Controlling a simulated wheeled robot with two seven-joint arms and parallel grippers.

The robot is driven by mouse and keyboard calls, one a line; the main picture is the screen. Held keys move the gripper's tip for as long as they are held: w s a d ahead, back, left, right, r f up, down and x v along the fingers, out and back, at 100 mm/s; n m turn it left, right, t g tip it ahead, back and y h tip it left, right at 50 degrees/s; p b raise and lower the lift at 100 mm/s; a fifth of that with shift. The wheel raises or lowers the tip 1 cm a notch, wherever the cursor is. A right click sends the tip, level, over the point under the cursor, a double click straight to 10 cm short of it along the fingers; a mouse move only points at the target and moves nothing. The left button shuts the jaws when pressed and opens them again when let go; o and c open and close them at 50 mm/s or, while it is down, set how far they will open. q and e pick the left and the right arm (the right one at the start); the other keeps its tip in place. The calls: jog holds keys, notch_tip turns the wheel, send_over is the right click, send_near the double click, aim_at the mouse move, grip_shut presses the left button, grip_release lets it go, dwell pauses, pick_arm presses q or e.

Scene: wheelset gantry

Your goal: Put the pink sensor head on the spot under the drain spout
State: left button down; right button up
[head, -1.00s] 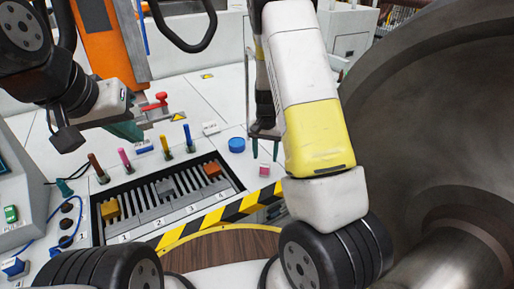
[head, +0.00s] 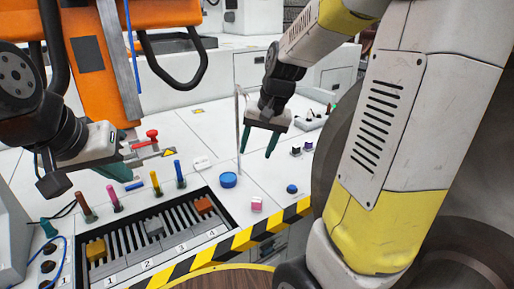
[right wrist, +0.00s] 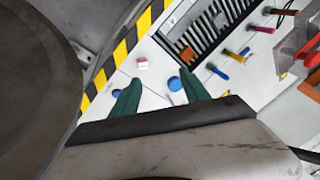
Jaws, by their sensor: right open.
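The pink sensor head (head: 256,204) is a small block on the white deck, right of a large blue disc (head: 228,180). It also shows in the right wrist view (right wrist: 142,64), ahead of the fingers. My right gripper (head: 258,148) is open and empty, pointing down, above and beyond the block in the head view. A thin grey upright pipe (head: 239,122), possibly the drain spout, stands just left of it. I cannot make out which spot lies under the spout. My left gripper (head: 122,155) is at the left by a red-handled fitting (head: 151,135); its grip is unclear.
A slotted tray (head: 150,243) with orange and grey blocks lies in front, edged by a black-and-yellow striped strip (head: 245,240). Several coloured pegs (head: 156,184) stand behind it. A small blue knob (head: 291,189) and purple parts (head: 308,147) are to the right.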

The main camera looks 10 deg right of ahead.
jog(key=s+r+n+t, duration=0.1)
jog(key=s+r, duration=0.2)
jog(key=s, duration=0.4)
jog(key=s+a+r+n+t, duration=0.1)
jog(key=s+r, duration=0.3)
jog(key=s, duration=0.4)
jog(key=shift+r+n+t, duration=0.2)
jog(key=shift+n+t, duration=0.4)
jog(key=shift+t, duration=0.1)
